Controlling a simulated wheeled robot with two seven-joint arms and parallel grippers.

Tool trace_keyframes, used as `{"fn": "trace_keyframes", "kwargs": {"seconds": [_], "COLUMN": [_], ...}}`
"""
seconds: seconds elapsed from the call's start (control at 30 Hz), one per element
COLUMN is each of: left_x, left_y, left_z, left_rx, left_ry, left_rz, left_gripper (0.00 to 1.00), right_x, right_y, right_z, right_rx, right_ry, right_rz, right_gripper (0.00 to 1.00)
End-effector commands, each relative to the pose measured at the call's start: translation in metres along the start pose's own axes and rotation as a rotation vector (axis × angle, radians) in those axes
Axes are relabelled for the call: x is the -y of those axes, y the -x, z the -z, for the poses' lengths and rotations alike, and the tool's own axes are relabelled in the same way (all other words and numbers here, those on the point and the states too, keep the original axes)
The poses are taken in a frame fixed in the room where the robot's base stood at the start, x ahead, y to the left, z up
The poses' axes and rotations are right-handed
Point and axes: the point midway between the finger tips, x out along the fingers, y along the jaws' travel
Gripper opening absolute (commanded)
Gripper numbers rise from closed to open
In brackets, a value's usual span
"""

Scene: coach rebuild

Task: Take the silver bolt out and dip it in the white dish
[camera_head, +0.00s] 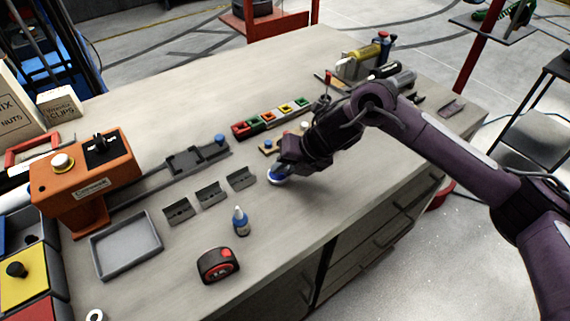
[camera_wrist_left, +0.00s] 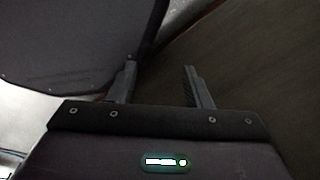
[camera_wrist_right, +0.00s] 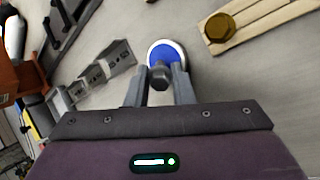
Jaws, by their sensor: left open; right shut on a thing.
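My right gripper (camera_head: 280,168) is low over the table, shut on the silver bolt (camera_wrist_right: 160,76). In the right wrist view the bolt's grey head sits between the fingertips, in front of the white dish (camera_wrist_right: 180,47). The dish has a white rim and blue inside (camera_wrist_right: 163,54). In the head view it shows partly under the gripper (camera_head: 275,180). I cannot tell whether the bolt touches the blue. My left gripper (camera_wrist_left: 160,82) is open and empty in its wrist view, outside the head view.
Several grey cradles (camera_head: 210,194) stand left of the dish. A wooden strip with a brass-coloured bolt (camera_wrist_right: 221,30) lies near it. A blue-and-white bottle (camera_head: 240,222), a tape measure (camera_head: 218,265) and a grey tray (camera_head: 126,243) are at front left.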

Motion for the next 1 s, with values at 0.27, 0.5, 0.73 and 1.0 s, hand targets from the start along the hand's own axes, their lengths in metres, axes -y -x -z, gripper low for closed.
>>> {"fn": "trace_keyframes", "kwargs": {"seconds": [0.27,0.5,0.73,1.0], "left_x": [0.0,0.0,0.001,0.001], "left_y": [0.019,0.033,0.043,0.043], "left_z": [0.002,0.003,0.004,0.004], "left_rx": [0.0,0.0,0.0,0.0], "left_ry": [0.0,0.0,0.0,0.0], "left_rz": [0.0,0.0,0.0,0.0], "left_gripper": [0.45,0.45,0.45,0.45], "right_x": [-0.014,-0.025,-0.033,-0.033], "right_y": [0.023,0.04,0.054,0.054], "right_z": [-0.008,-0.015,-0.02,-0.02], "right_rx": [0.003,0.007,0.008,0.008], "right_ry": [0.001,0.003,0.002,0.002], "right_rz": [-0.002,-0.005,-0.006,-0.006], "right_gripper": [0.0,0.0,0.0,0.0]}}
